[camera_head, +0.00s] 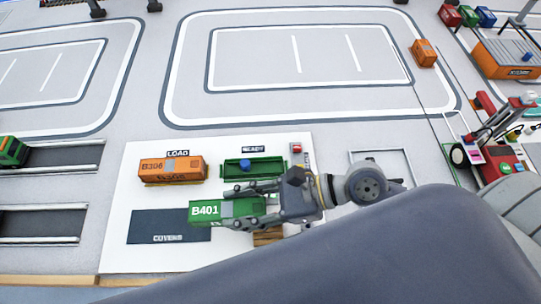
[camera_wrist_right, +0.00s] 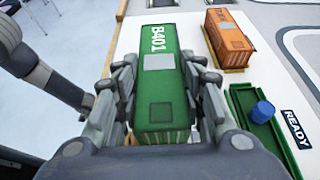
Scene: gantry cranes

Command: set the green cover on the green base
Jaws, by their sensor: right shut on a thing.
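The green cover (camera_head: 205,212), marked B401, is a box-shaped container shell. My right gripper (camera_head: 237,207) is shut on it, with fingers along both long sides; it also shows in the right wrist view (camera_wrist_right: 162,75). The green base (camera_head: 268,167) is a shallow open green tray under the READY label. A small blue cylinder (camera_head: 245,165) stands in it, toward its left end. The cover is nearer to me than the base and apart from it in the head view. In the right wrist view the base (camera_wrist_right: 245,100) lies right of the cover. My left gripper is not in view.
An orange container (camera_head: 172,168) marked B306 stands under the LOAD label, left of the base. A dark COVERS mat (camera_head: 150,228) lies at the front left of the white board (camera_head: 115,250). A small red object (camera_head: 297,148) is at the board's right edge.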

